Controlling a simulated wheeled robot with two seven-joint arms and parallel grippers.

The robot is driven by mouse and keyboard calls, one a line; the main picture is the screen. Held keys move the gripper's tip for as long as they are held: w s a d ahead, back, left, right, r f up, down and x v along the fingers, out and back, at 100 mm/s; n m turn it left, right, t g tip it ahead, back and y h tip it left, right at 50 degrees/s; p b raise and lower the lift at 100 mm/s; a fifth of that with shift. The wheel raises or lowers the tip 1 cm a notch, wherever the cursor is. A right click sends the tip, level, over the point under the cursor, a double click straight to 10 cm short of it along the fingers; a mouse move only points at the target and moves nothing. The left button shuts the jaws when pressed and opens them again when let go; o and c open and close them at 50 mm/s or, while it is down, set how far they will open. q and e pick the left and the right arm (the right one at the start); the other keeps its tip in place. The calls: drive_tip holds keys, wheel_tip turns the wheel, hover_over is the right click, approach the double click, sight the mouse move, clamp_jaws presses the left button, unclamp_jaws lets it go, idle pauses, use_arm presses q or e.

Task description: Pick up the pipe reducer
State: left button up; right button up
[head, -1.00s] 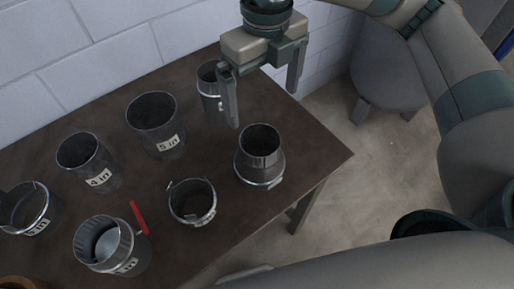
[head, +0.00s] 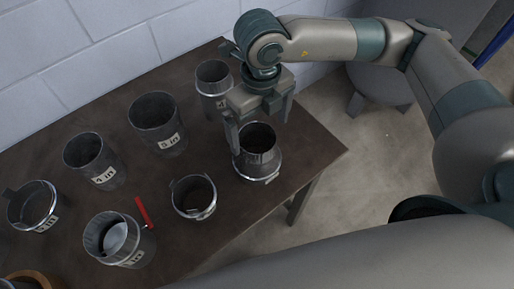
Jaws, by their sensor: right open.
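The pipe reducer (head: 260,164) is a grey metal piece with a narrower open top and a wider, shiny banded base. It stands upright near the right end of the brown table (head: 305,150). My right gripper (head: 260,138) is open, with its fingers pointing down at the reducer's top. One finger shows at the left of the rim and the other at the back right. I cannot tell whether they touch it. My left gripper is not in view.
A collared duct (head: 213,84) stands just behind left of the reducer. A small duct ring (head: 194,199) stands at its front left. Labelled ducts, including the 5 in one (head: 158,125), fill the table's left, with a red-handled tool (head: 143,212) among them.

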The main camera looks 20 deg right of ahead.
sight(254, 170)
drive_tip(key=shift+f, duration=1.05)
drive_tip(key=f+p, duration=0.2)
drive_tip(key=f, duration=0.1)
drive_tip(key=f+p, duration=0.1)
drive_tip(key=f, duration=0.1)
drive_tip(key=shift+a+f+p, duration=0.1)
drive_tip(key=shift+a+p, duration=0.2)
drive_tip(key=shift+p, duration=0.05)
drive_tip(key=c, duration=1.2)
drive_tip(key=shift+o, duration=0.2)
